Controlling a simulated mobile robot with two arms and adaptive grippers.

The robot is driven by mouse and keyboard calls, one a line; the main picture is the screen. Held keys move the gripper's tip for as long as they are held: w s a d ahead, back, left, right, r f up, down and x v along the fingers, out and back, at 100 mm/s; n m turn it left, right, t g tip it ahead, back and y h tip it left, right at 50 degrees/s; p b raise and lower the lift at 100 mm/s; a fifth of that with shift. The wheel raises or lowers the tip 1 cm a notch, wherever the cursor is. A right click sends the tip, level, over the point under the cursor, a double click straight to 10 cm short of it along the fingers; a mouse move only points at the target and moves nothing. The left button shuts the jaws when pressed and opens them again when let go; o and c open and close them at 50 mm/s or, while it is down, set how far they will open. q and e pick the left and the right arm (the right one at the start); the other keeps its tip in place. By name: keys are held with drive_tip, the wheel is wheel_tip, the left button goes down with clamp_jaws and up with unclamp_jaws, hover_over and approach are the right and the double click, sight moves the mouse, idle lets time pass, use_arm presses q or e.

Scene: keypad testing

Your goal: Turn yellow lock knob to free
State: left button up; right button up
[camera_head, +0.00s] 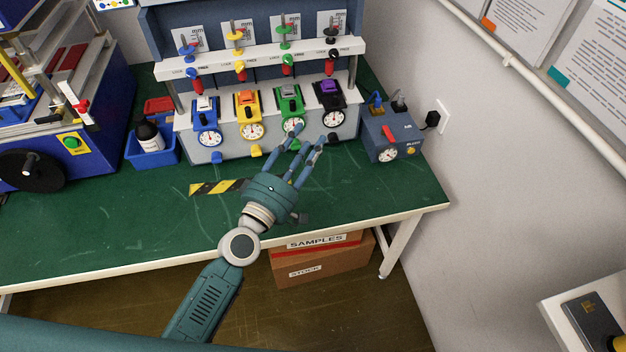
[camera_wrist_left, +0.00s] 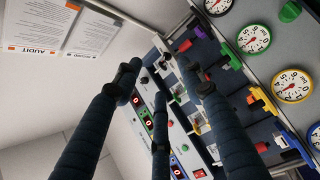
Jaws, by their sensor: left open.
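The yellow lock knob (camera_head: 240,72) sits on the white rail of the test bench, between its LOCK and FREE labels, under a yellow disc (camera_head: 239,38). Its exact angle is too small to read. A yellow-rimmed dial (camera_head: 252,130) is lower in the same column and also shows in the wrist view (camera_wrist_left: 292,86). My left gripper (camera_head: 307,138) has its fingers spread and empty in front of the green and black columns, right of and below the yellow knob. The fingers also show spread in the left wrist view (camera_wrist_left: 168,82). My right gripper is out of view.
Blue, green and black columns flank the yellow one. A blue-grey box (camera_head: 392,135) with a red lever stands right of the bench. A blue bin (camera_head: 152,145) holding a dark bottle stands left. The green tabletop (camera_head: 120,220) in front is mostly clear.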

use_arm(q)
drive_tip(key=s+d+f+m+g+h, duration=0.1)
drive_tip(key=s+d+f+m+g, duration=0.1)
drive_tip(key=f, duration=0.5)
drive_tip(key=s+m+g, duration=0.1)
drive_tip(key=s+m, duration=0.1)
drive_tip(key=shift+f+m, duration=0.3)
drive_tip(key=shift+f, duration=0.05)
